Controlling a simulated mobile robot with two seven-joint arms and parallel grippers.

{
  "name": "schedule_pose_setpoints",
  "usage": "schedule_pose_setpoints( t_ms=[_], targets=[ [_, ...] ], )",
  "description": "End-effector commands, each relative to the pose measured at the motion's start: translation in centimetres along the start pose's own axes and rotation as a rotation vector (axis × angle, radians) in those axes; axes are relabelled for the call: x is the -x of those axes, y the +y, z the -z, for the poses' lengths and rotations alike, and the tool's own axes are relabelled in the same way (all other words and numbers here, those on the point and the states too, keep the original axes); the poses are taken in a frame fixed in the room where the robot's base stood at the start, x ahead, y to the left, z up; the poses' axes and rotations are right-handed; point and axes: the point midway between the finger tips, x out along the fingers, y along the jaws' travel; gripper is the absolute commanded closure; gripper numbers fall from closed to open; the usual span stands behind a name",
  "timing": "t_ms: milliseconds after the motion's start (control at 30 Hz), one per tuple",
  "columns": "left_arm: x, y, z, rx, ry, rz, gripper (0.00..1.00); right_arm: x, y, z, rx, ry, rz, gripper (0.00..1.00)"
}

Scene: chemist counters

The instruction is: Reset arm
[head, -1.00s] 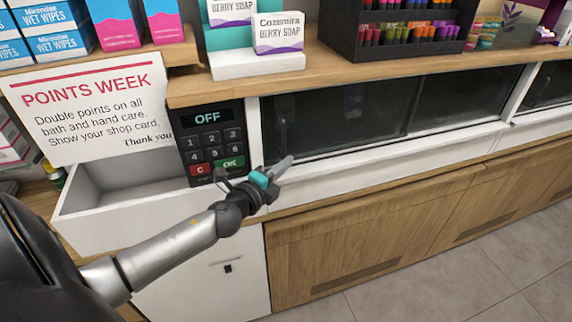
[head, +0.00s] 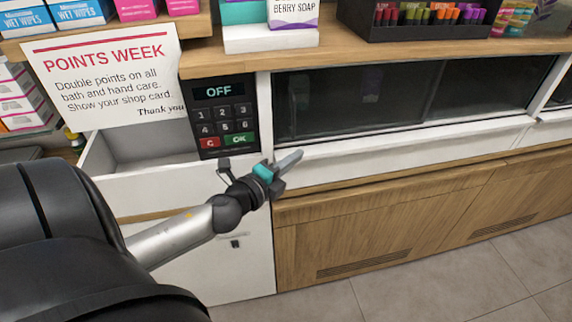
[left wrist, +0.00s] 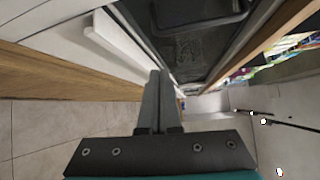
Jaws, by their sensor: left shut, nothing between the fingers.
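My left gripper (head: 284,166) is in front of the counter, just right of and below a dark keypad, with its fingers pointing right. In the head view it lies over the white ledge under the dark glass. In the left wrist view its two grey fingers (left wrist: 158,100) lie together with nothing between them. My left arm comes in from the lower left. My right gripper is in neither view.
The keypad (head: 222,116) reads OFF. A white open drawer or bin (head: 140,180) stands left of it, below a "POINTS WEEK" sign (head: 110,75). Wooden cupboards (head: 400,215) run along below the ledge. Tiled floor (head: 500,270) is clear at the lower right.

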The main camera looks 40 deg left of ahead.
Motion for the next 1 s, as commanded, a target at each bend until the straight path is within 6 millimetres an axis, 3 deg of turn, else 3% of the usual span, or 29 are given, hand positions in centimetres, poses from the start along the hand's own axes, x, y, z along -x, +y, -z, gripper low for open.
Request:
schedule_pose_setpoints(
  t_ms=[300, 600, 700, 767, 867, 1000],
  targets=[
    [2.8, 0.0, 0.0, -0.001, -0.001, 0.000, 1.00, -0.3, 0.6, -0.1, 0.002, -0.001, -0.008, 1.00],
    [3.2, 0.0, 0.0, -0.002, 0.000, 0.000, 1.00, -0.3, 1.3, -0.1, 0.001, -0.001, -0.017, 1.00],
    [3.1, 0.8, -0.1, 0.013, -0.006, -0.014, 1.00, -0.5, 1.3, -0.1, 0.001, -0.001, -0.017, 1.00],
    [3.1, 2.6, -0.3, 0.041, -0.018, -0.042, 1.00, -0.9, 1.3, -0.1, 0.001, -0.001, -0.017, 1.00],
    [3.1, 7.8, -0.8, 0.129, -0.057, -0.126, 1.00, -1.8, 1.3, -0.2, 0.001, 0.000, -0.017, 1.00],
    [4.4, 18.4, -0.7, 0.317, -0.140, -0.298, 1.00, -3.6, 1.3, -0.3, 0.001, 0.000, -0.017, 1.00]
  ],
)
